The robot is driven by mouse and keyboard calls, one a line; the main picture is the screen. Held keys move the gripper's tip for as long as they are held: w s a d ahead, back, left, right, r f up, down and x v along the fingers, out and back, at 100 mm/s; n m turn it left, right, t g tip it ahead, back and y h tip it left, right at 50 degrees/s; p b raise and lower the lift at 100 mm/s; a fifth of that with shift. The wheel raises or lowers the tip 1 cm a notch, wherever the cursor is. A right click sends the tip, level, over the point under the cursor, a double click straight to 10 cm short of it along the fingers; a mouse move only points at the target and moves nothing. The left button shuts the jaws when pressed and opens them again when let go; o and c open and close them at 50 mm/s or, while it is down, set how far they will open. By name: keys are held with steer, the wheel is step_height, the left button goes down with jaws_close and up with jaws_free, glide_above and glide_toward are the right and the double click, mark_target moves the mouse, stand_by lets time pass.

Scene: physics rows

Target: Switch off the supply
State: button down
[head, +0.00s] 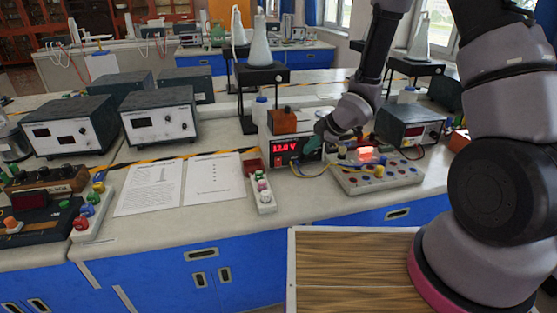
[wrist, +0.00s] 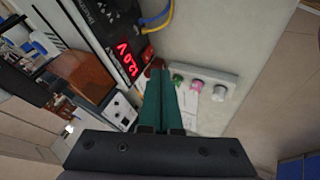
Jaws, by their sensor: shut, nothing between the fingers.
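The supply (head: 270,150) stands on the bench at mid-picture in the head view, with a red display reading about 12.0 V. The display also shows in the wrist view (wrist: 128,60), to the left of my fingertips. My gripper (head: 310,144) is at the right end of the supply's front. Its green fingers (wrist: 157,76) are together and empty in the wrist view, pointing at the area beside the display. A white panel with dark dots (wrist: 119,111) lies left of the fingers.
A circuit board (head: 378,176) with a glowing red lamp (head: 366,154) and wires stands to the right. A white strip with coloured knobs (head: 262,193) lies in front of the supply. Paper sheets (head: 214,178) lie to the left. An orange-brown block (head: 285,121) sits on the supply.

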mark_target(278, 162)
steer(key=shift+s+a+f+n+y, duration=0.3)
steer(key=shift+s+a+f+n, duration=0.15)
steer(key=shift+a+f, duration=0.45)
steer(key=shift+a, duration=0.1)
steer(key=x, duration=1)
steer(key=shift+f, duration=0.15)
steer(key=shift+w+a+r, duration=0.15)
steer(key=shift+w, duration=0.45)
steer(key=shift+w+a+r, duration=0.15)
steer(key=shift+w+r, duration=0.05)
steer(key=shift+w, duration=0.4)
steer(key=shift+w+a, duration=0.2)
steer(key=shift+w, duration=0.35)
